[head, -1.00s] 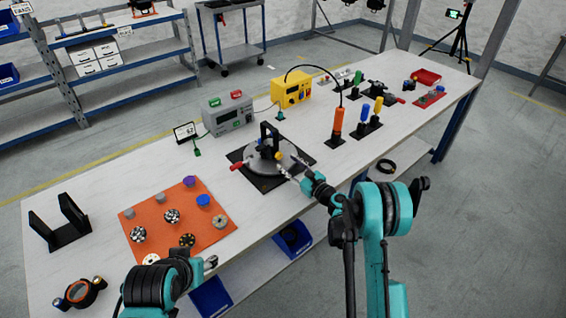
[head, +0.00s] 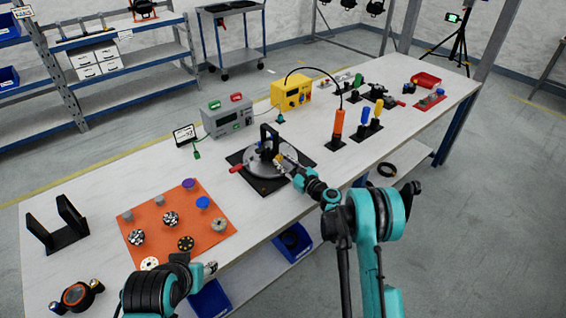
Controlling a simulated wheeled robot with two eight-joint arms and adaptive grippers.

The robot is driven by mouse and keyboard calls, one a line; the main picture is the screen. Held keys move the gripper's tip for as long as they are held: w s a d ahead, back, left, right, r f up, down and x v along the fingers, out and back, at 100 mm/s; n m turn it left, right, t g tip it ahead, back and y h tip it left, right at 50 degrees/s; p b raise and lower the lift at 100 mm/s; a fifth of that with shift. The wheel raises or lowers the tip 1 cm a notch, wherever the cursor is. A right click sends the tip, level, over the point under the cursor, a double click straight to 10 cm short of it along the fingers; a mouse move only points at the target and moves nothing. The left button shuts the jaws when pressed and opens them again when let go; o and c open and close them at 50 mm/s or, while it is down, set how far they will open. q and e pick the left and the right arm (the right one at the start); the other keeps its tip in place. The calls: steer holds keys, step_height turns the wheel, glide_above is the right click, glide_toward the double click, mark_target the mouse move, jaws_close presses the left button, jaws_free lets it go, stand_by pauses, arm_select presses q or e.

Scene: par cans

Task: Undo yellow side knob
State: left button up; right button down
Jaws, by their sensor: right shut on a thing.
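A dark fixture with an upright black bracket (head: 268,136) stands on a grey round plate (head: 258,170) on a black base mat. The yellow side knob (head: 277,157) is on the fixture's right side, mostly covered by my fingers. My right gripper (head: 283,161) reaches in from the lower right and is shut on the knob. My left gripper (head: 210,268) is low at the table's front edge, away from the fixture; its finger gap is too small to read.
A red handle (head: 236,169) sticks out left of the plate. An orange mat (head: 150,215) with several small round parts lies to the left. A grey power unit (head: 227,117) and a yellow box (head: 291,95) stand behind. An orange-handled tool (head: 338,125) stands to the right.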

steer(key=n, duration=0.3)
steer(key=shift+n, duration=0.4)
steer(key=c, duration=1.2)
jaws_free()
